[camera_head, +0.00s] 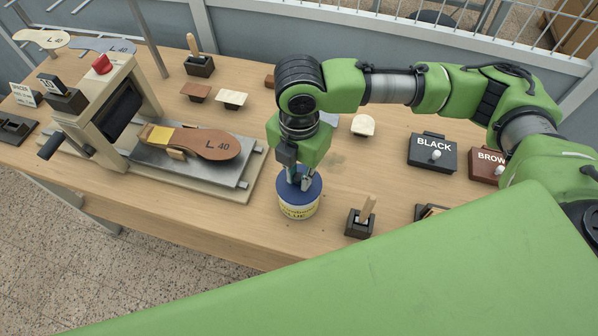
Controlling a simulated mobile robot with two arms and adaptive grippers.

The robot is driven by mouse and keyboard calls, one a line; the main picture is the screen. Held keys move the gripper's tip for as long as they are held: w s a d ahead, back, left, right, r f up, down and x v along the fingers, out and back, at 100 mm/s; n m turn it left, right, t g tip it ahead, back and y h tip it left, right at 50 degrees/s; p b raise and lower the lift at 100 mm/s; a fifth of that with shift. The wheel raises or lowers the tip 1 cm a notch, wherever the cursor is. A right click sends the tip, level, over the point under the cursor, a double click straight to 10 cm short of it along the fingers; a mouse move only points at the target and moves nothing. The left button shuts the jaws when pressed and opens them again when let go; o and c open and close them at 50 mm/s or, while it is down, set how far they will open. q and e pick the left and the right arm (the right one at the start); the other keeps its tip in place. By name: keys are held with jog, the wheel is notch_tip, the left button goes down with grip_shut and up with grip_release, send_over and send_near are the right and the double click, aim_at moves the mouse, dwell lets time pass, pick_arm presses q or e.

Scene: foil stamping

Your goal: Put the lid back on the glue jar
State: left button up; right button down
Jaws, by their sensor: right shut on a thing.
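The glue jar (299,209), white with a yellow label, stands upright near the front edge of the table. The blue lid (288,192) sits on top of the jar, and no gap between them shows from here. My right gripper (301,181) points down over the jar and is shut on the lid at its middle. The fingers hide part of the lid's top and whatever they grip there. My left gripper is not in view.
A dark holder with a wooden-handled tool (361,221) is close on the right. BLACK (432,152) and BROWN (488,165) boxes are farther right.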

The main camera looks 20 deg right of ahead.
jog(key=shift+p, duration=0.45)
dwell(0.6)
jog(key=c, duration=1.9)
grip_release()
jog(key=o, duration=0.5)
notch_tip(320, 180, up, 5)
jog(key=p, duration=0.5)
jog(key=shift+p, duration=0.4)
jog(key=shift+r+p, duration=0.55)
jog(key=shift+r, duration=0.4)
